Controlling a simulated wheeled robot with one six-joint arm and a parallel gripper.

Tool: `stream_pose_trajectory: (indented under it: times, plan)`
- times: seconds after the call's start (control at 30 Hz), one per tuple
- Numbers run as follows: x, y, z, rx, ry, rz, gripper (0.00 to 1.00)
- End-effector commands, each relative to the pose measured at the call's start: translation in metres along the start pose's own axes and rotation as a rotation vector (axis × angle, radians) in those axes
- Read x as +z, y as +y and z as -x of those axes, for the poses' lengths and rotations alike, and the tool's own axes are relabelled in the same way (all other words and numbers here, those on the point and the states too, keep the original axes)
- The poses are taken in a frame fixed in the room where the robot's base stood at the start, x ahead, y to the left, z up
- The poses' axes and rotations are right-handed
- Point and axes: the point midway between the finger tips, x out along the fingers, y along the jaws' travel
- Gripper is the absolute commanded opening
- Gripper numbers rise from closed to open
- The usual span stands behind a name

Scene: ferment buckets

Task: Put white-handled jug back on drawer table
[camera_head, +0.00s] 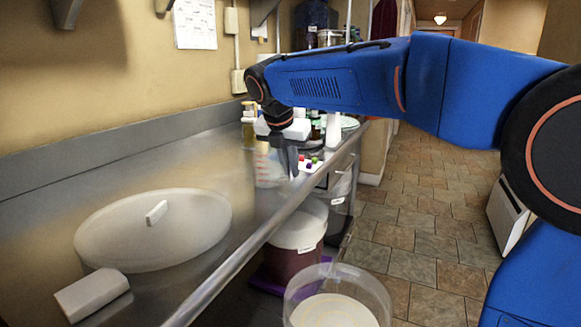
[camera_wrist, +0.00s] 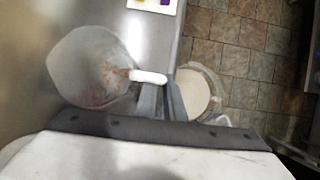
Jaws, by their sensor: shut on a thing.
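The white-handled jug (camera_head: 266,170) is clear with red markings and is over the far part of the steel drawer table (camera_head: 215,168). I cannot tell whether its base touches the top. In the wrist view the jug (camera_wrist: 85,68) shows from above, with its white handle (camera_wrist: 148,76) pointing right. My gripper (camera_head: 288,158) points down beside the jug's right side. In the wrist view my gripper's dark fingers (camera_wrist: 163,98) are shut on the handle, close to the table's front edge.
A large round white lid (camera_head: 105,225) and a white block (camera_head: 92,295) lie on the near part of the table. A card with coloured pieces (camera_head: 309,163) and bottles (camera_head: 248,125) stand beyond the jug. Buckets (camera_head: 298,235) stand below the front edge. The tiled floor (camera_head: 420,215) is open at right.

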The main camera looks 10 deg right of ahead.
Motion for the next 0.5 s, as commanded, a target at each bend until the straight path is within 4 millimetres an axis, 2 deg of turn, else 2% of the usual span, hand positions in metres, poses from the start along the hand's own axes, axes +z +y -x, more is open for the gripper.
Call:
stream_pose_trajectory:
  times: [0.07, 0.1, 0.17, 0.5]
  plan:
    - [-0.0009, -0.0001, -0.0019, 0.0, 0.0, 0.0, 0.0]
    - [-0.0008, -0.0001, -0.0018, 0.0, 0.0, 0.0, 0.16]
    - [-0.0008, 0.0, -0.0018, 0.0, 0.0, 0.0, 0.28]
    - [0.0002, 0.0001, 0.0003, 0.0, 0.0, 0.0, 0.28]
